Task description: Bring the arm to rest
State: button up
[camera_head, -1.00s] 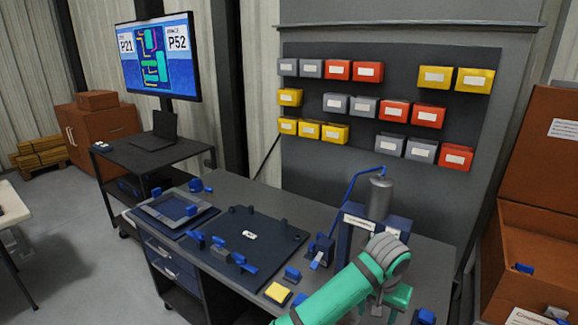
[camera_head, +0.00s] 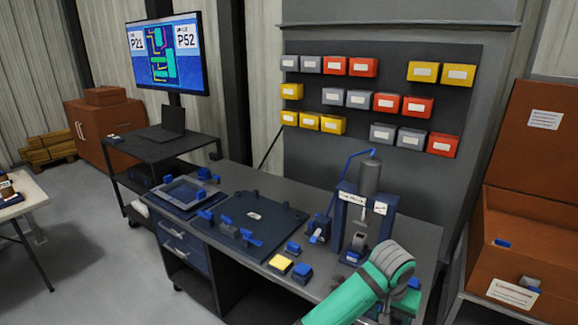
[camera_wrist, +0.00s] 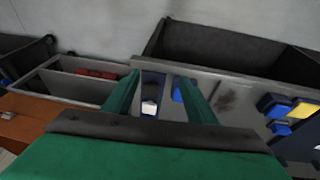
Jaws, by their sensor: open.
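My arm shows in the head view as a green link with a grey joint at the lower right, over the near right corner of the grey workbench (camera_head: 325,284). In the wrist view my gripper (camera_wrist: 160,82) has its two green fingers apart, with no object held between them. Beyond the fingers a small blue holder with a white part (camera_wrist: 150,107) shows in the gap, apart from them as far as I can tell. In the head view the gripper is mostly hidden behind my arm.
A press with a grey cylinder (camera_head: 370,176) stands close behind my arm. A dark fixture plate (camera_head: 262,228), a yellow block (camera_head: 281,263) and blue clamps lie on the bench. A brown crate (camera_head: 530,240) stands to the right. Open floor (camera_head: 85,270) lies to the left.

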jog(key=s+d+f+n+t+h, duration=0.1)
jog(key=s+d+f+h, duration=0.1)
jog(key=d+h, duration=0.25)
jog(key=s+d+f+n+t+h, duration=0.1)
jog(key=s+d+f+h, duration=0.15)
jog(key=d, duration=0.35)
jog(key=s+a+f+n+t+h, duration=0.1)
jog(key=s+a+f+n+t, duration=0.2)
jog(key=s+n+t, duration=0.15)
jog(key=s+a+f+n+t+y, duration=0.2)
jog(key=s+a+f+t+y, duration=0.15)
jog(key=s+a, duration=0.5)
jog(key=s+a+f+n+t+y, duration=0.25)
jog(key=s+a+f, duration=0.2)
jog(key=a, duration=0.65)
jog(key=s+a+r+m+y, duration=0.2)
jog(key=s+a+r, duration=0.2)
jog(key=s+a, duration=0.3)
jog(key=s+a+r+m+y, duration=0.2)
jog(key=s+a, duration=0.5)
jog(key=s, duration=0.4)
jog(key=shift+a+r+t+y, duration=0.3)
jog(key=shift+r+t, duration=0.15)
jog(key=shift+r, duration=0.4)
